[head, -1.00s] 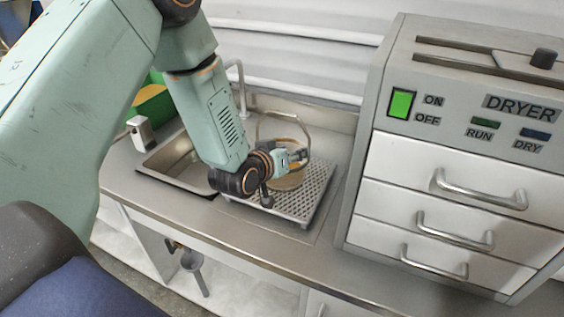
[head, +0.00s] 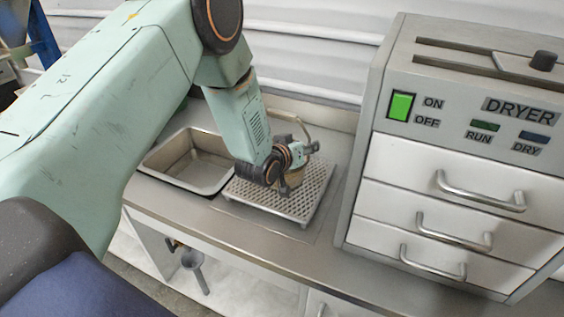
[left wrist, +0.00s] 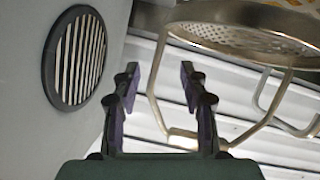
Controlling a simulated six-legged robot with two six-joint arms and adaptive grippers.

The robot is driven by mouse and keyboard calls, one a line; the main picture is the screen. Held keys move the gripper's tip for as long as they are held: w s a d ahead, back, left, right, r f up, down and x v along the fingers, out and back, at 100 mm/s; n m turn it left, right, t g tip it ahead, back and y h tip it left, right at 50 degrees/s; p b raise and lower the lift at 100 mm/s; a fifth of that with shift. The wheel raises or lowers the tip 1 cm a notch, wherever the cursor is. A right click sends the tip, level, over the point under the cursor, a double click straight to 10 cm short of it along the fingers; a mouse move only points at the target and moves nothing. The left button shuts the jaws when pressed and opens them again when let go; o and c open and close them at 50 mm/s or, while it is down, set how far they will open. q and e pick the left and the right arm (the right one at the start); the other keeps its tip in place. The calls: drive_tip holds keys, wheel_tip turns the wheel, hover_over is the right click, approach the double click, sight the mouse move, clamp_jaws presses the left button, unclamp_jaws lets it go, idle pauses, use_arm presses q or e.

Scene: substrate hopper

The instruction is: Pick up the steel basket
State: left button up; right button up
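The steel basket (head: 291,183) stands on the perforated drain tray (head: 302,205) in the head view, partly hidden by my left gripper (head: 309,148). Its tall arched handle (head: 300,121) rises behind the gripper. In the left wrist view the basket's mesh bowl (left wrist: 240,38) is at the upper right, with its handle (left wrist: 153,100) hanging down in the picture. My left gripper (left wrist: 158,95) has its two fingers spread apart. One side of the handle shows between them, and its crossbar passes behind one finger. I cannot tell how deep it sits between them. My right gripper is not in view.
A steel sink (head: 190,163) lies left of the tray. The dryer cabinet (head: 440,150) with drawers stands close on the right. A grey wall with a round slatted vent (left wrist: 75,58) is beside the gripper. A bent pipe (left wrist: 272,98) shows beyond the handle.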

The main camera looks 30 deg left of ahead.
use_arm(q)
clamp_jaws()
drive_tip(key=shift+d, duration=0.1)
idle(0.4)
drive_tip(key=shift+r, duration=0.15)
